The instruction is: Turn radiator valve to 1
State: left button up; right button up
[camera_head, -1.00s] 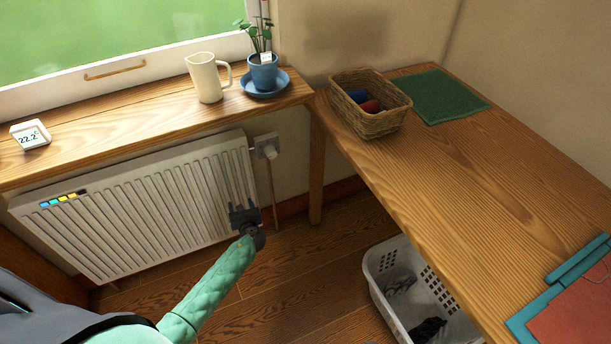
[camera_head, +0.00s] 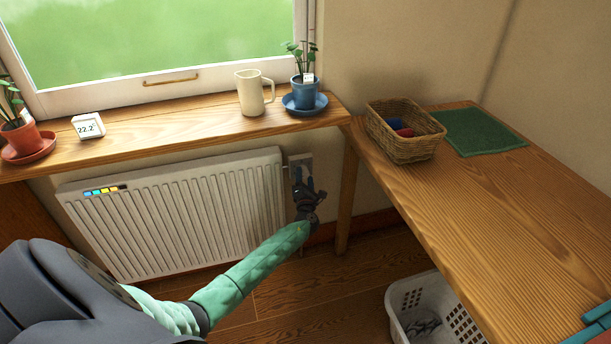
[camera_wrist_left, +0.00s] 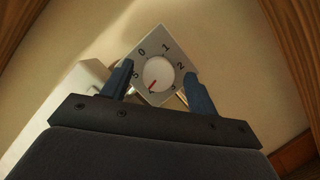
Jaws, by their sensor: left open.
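The radiator valve's pale square plate (camera_head: 300,159) is at the right end of the white radiator (camera_head: 190,210), below the sill. In the left wrist view, the plate (camera_wrist_left: 166,41) carries the figures 0, 1, 2, 3 and 5 around a round white knob (camera_wrist_left: 158,72). The knob's red mark points down and slightly left, between 3 and 5. My left gripper (camera_head: 304,188) is in front of the valve and hides the knob in the head view. It is open, with one finger on each side of the knob; I cannot tell whether they touch it.
The wooden sill above holds a cream jug (camera_head: 250,94), a blue plant pot (camera_head: 305,93), a thermometer (camera_head: 88,126) reading 22.2 and a terracotta pot (camera_head: 22,137). A table leg (camera_head: 347,200) stands just right of the valve. A white laundry basket (camera_head: 400,300) is on the floor.

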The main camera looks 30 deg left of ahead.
pick_arm(q)
jog(key=shift+x, duration=0.9)
